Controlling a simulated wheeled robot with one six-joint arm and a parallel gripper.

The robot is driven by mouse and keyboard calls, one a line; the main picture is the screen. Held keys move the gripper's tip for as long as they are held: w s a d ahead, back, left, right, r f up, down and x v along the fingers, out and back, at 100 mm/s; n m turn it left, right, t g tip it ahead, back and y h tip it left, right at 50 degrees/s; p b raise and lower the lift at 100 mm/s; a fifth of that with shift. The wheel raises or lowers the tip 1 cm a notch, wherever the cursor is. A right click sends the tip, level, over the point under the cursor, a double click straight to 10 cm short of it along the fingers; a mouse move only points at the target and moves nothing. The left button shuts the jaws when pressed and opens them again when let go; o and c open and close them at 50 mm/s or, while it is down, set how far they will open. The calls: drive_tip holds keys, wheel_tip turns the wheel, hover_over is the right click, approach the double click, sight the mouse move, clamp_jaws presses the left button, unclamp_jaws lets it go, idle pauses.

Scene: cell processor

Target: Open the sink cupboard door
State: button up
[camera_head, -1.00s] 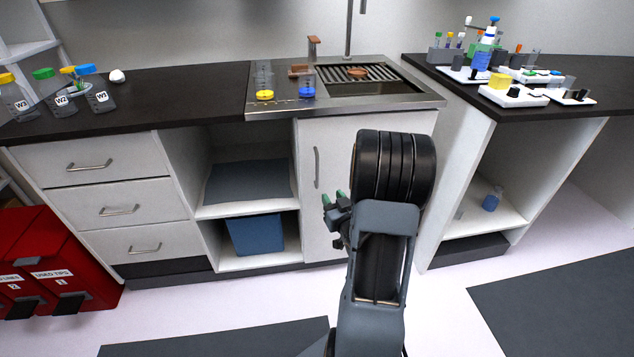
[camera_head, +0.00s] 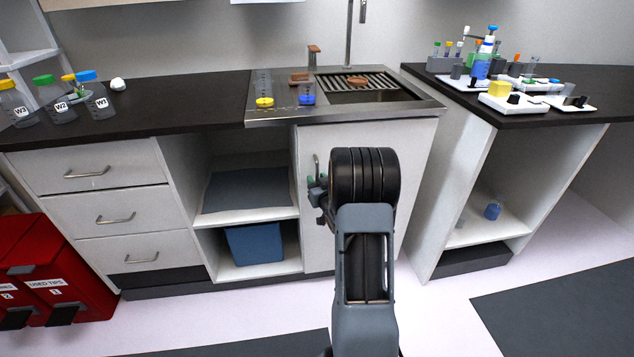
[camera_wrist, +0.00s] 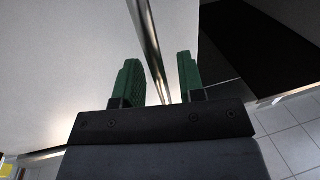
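The sink cupboard door (camera_head: 404,155) is a white panel below the sink, and it looks shut. Its upright metal handle (camera_head: 317,163) is near the door's left edge, its lower part hidden behind my gripper (camera_head: 318,188). In the wrist view my gripper (camera_wrist: 160,82) is open, with green fingertips apart. The handle bar (camera_wrist: 152,45) runs between the two fingers, with gaps visible, so it does not look gripped. My arm hides the middle of the door in the head view.
Open shelves with a blue bin (camera_head: 254,243) stand left of the door. The steel sink (camera_head: 345,95) is above it. A side bench (camera_head: 590,122) with lab items stands at right. The floor before the cupboard is clear.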

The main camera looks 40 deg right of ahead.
drive_tip(key=shift+w, duration=0.1)
drive_tip(key=shift+c, duration=0.2)
clamp_jaws()
idle(0.4)
